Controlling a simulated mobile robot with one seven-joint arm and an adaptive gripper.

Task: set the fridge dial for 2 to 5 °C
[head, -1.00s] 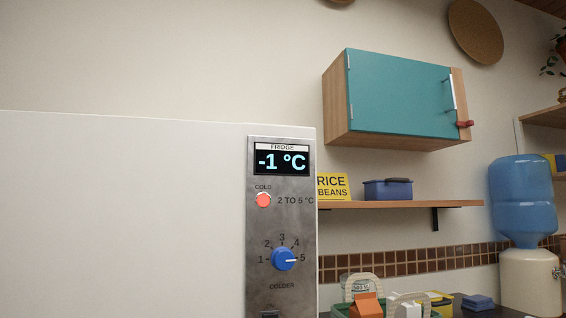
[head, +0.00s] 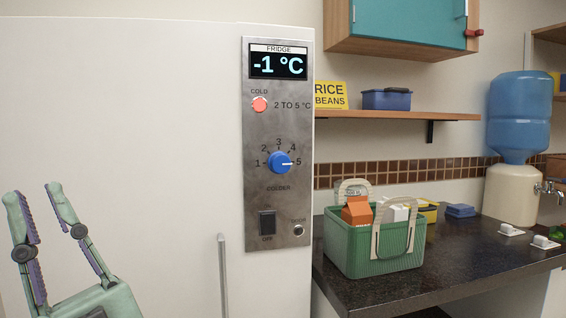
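The blue fridge dial (head: 279,162) sits on a grey metal panel (head: 262,215) on the white fridge (head: 130,110). Its white pointer line points right, at 5, on a scale of 1 to 5 marked "COLDER" below. The display (head: 278,65) above reads -1 °C. A red lamp (head: 259,104) labelled "COLD" is lit beside the text "2 TO 5 °C". My gripper (head: 39,193) is at the lower left, fingers up and spread apart, empty. It is well left of the dial and does not touch it.
A black switch (head: 267,224) and a small round socket (head: 298,230) sit below the dial. A vertical handle (head: 222,275) stands on the fridge front, between my gripper and the panel. A green basket (head: 350,245) stands on the dark counter (head: 410,285) at right.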

